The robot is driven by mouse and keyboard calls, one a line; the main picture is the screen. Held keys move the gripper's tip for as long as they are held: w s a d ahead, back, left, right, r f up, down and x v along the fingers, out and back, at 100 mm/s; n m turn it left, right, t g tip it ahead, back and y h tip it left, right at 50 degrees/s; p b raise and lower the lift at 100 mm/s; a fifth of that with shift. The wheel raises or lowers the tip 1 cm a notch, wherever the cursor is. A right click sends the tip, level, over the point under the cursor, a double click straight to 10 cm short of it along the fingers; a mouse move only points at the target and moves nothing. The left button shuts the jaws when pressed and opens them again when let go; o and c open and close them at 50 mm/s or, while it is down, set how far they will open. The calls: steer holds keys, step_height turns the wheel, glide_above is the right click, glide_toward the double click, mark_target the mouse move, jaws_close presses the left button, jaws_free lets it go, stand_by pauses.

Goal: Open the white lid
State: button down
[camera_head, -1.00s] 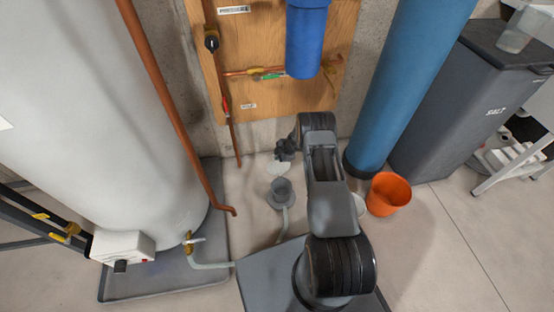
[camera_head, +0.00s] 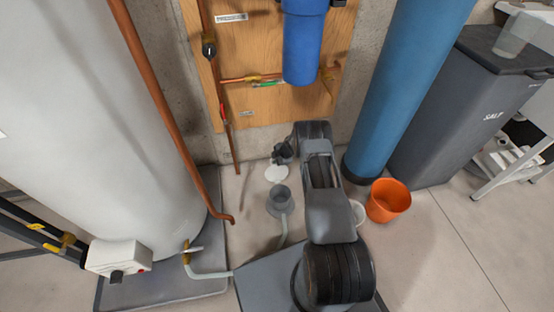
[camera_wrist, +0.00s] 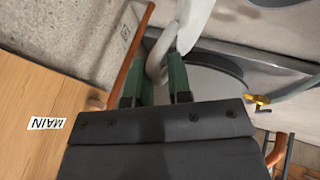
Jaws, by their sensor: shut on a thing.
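The white lid (camera_head: 277,173) shows in the head view as a pale disc just below my gripper (camera_head: 283,152), near the foot of the wooden board. A grey cup (camera_head: 281,200) stands in front of it on the floor, its mouth uncovered and dark inside. In the wrist view, the green fingers of my gripper (camera_wrist: 165,70) are shut on a white curved handle, which joins the pale lid (camera_wrist: 195,22) at the top. The fingertips are too small to make out in the head view.
A white tank (camera_head: 140,130) on a grey tray stands left, with a copper pipe (camera_head: 165,95) beside it. A blue filter (camera_head: 303,45) hangs on the wooden board (camera_head: 262,105). A blue cylinder (camera_head: 405,90) and orange bucket (camera_head: 389,201) stand right.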

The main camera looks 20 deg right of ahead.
steer(key=c, duration=1.3)
jaws_free()
steer(key=shift+a+f, duration=0.15)
steer(key=shift+a, duration=0.2)
steer(key=shift+o, duration=0.4)
steer(key=shift+d, duration=0.3)
steer(key=shift+s+d+r+p, duration=0.15)
steer(key=shift+r+p, duration=0.15)
steer(key=shift+r, duration=0.25)
steer(key=p+v, duration=0.5)
steer(key=v, duration=0.7)
steer(key=shift+s+r, duration=0.25)
steer(key=shift+r, duration=0.05)
